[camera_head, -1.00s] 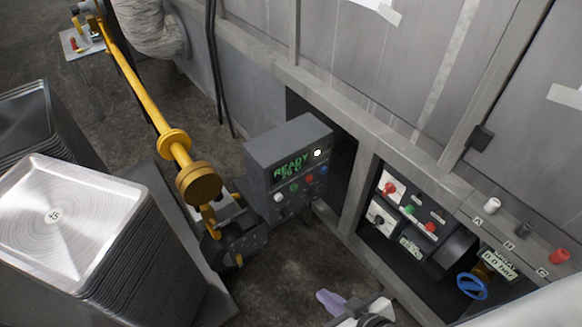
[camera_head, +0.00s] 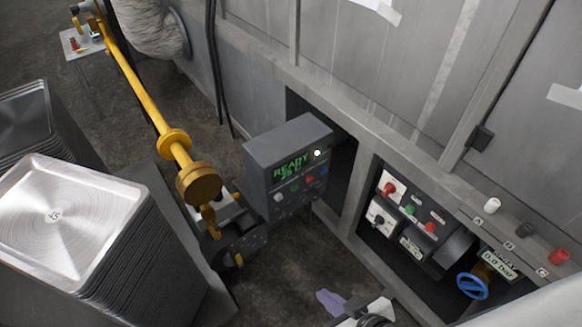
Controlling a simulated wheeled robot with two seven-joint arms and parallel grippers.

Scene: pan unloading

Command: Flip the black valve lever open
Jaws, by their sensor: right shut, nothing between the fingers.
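The black valve lever (camera_head: 525,230) sticks out of the grey machine frame at the right, above the label B. It stands between a white lever (camera_head: 492,205) and a red lever (camera_head: 559,256). All three look short and stubby from here; how far each is turned is hard to tell. My right gripper (camera_head: 362,311) shows only in part at the bottom edge, shut and empty. It is well to the left of and below the black lever and apart from it. My left gripper is not in view.
A blue handwheel (camera_head: 472,286) and a display reading 0.0 bar (camera_head: 499,263) sit under the levers. A switch panel (camera_head: 410,212) fills the recess to their left. A grey control box (camera_head: 288,165) reads READY. Stacked metal pans (camera_head: 70,215) stand left, near a yellow arm (camera_head: 135,80).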

